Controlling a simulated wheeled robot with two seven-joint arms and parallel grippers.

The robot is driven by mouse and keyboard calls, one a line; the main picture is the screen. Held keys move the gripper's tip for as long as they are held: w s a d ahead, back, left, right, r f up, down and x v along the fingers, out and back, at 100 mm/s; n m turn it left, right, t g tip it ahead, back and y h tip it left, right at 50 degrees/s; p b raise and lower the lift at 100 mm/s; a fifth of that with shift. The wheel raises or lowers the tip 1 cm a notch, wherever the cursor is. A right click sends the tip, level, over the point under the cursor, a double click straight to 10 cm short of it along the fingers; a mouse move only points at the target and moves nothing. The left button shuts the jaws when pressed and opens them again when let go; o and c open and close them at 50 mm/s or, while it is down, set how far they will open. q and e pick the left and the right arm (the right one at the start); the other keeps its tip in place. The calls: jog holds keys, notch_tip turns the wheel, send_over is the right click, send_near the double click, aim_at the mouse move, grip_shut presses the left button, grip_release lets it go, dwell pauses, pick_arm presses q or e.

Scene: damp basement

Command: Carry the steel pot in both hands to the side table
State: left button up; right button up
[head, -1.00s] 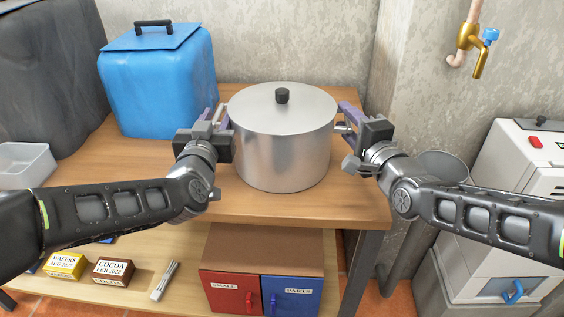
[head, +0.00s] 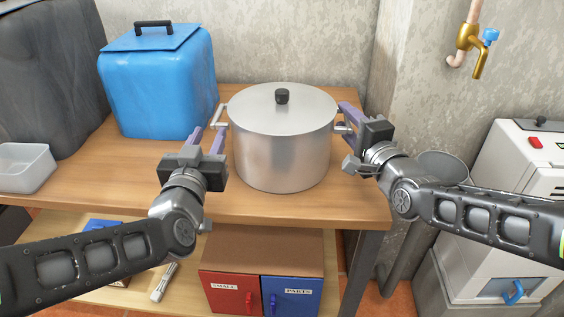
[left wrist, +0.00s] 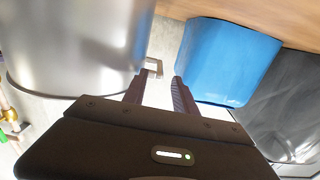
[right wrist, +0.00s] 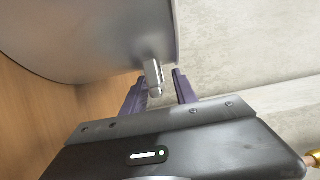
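The steel pot (head: 282,150), lidded with a black knob, stands upright on the wooden table (head: 130,165). My left gripper (head: 208,137) is open and empty on the near side of the pot's left handle (head: 219,116). In the left wrist view its fingers (left wrist: 156,90) point toward that handle (left wrist: 155,66), which lies just beyond the tips. My right gripper (head: 346,117) is at the right handle, partly hidden by its own hand. In the right wrist view its fingers (right wrist: 158,85) are apart, with the right handle (right wrist: 154,78) between their tips.
A blue cooler-like box (head: 158,85) stands behind left, with a clear tub (head: 24,166) at the far left. A red and blue cabinet (head: 262,285) sits on the lower shelf. A white appliance (head: 500,220) and a brass tap (head: 473,45) are at the right.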

jog(key=shift+s, duration=0.15)
jog(key=shift+s+d+r, duration=0.1)
jog(key=shift+s+d, duration=0.2)
jog(key=shift+s, duration=0.2)
jog(key=v, duration=1)
jog(key=shift+s, duration=0.35)
